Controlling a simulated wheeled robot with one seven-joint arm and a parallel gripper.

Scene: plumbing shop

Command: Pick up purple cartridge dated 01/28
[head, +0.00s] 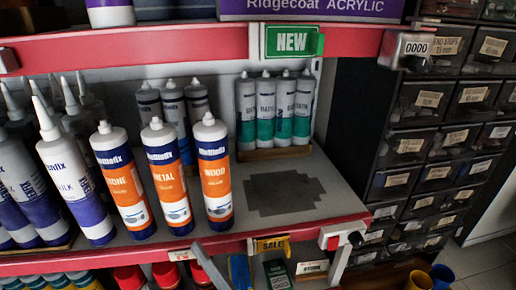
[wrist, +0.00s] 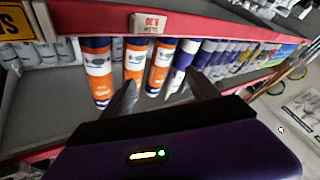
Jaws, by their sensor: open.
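White cartridges with purple lower bands stand at the left of the shelf in the head view. The front one (head: 92,211) reads partly "ILK", and another (head: 38,205) stands left of it. No 01/28 date is legible on any of them, so I cannot tell which one bears it. A purple-and-white cartridge (wrist: 184,58) also shows in the wrist view, beside the orange ones. My gripper (wrist: 162,84) is open and empty, its two dark fingers pointing towards the cartridge row. I cannot tell its exact distance from them.
Three orange, white and blue cartridges (head: 168,186) stand right of the purple ones. Grey-and-green cartridges (head: 266,112) stand behind. A red shelf edge (head: 110,262) runs along the front, another red-edged shelf (head: 170,46) above. Bare shelf (head: 330,190) lies right; a drawer cabinet (head: 408,145) stands beyond.

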